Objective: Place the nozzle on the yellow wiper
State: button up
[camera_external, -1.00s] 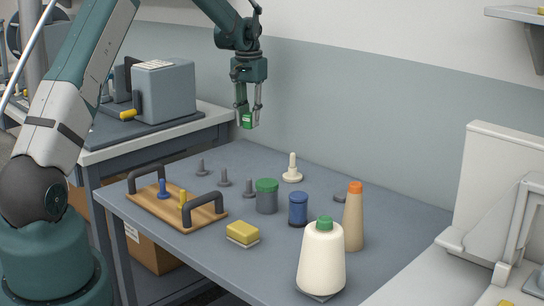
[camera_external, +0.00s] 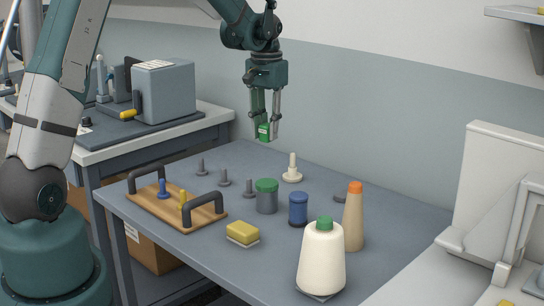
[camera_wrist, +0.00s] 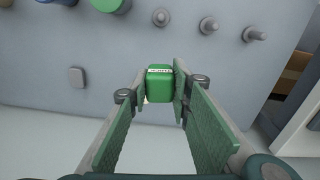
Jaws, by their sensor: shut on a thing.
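The nozzle is a small green box with a white label (camera_wrist: 160,84), gripped between the two finger pads of my gripper (camera_wrist: 161,88). In the external view the green nozzle (camera_external: 264,132) hangs in the air between my fingertips (camera_external: 265,130), above the far part of the table and clear of it. The yellow wiper (camera_external: 242,232) is a yellow block on a pale base. It lies on the table near the front edge, in front of and well below my gripper. The wiper does not show in the wrist view.
A wooden tray (camera_external: 206,213) with black handles holds a blue and a yellow peg. Grey pegs (camera_external: 224,178), a green-lidded jar (camera_external: 266,199), a blue jar (camera_external: 298,209), a cream spindle (camera_external: 292,170), a tan orange-topped cone (camera_external: 354,220) and a large cream spool (camera_external: 321,258) surround the wiper.

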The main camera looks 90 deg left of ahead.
jog(key=s+d, duration=0.2)
jog(key=d, duration=1.5)
jog(key=m, duration=0.1)
send_over(241, 230)
jog(key=shift+a+f+p, duration=0.1)
jog(key=shift+p, duration=0.25)
jog(key=shift+f, duration=0.1)
jog(key=shift+f+b, duration=0.5)
jog(key=shift+f, duration=2.35)
jog(key=shift+f+b, duration=0.4)
jog(key=shift+f, duration=1.65)
jog(key=shift+f, duration=0.2)
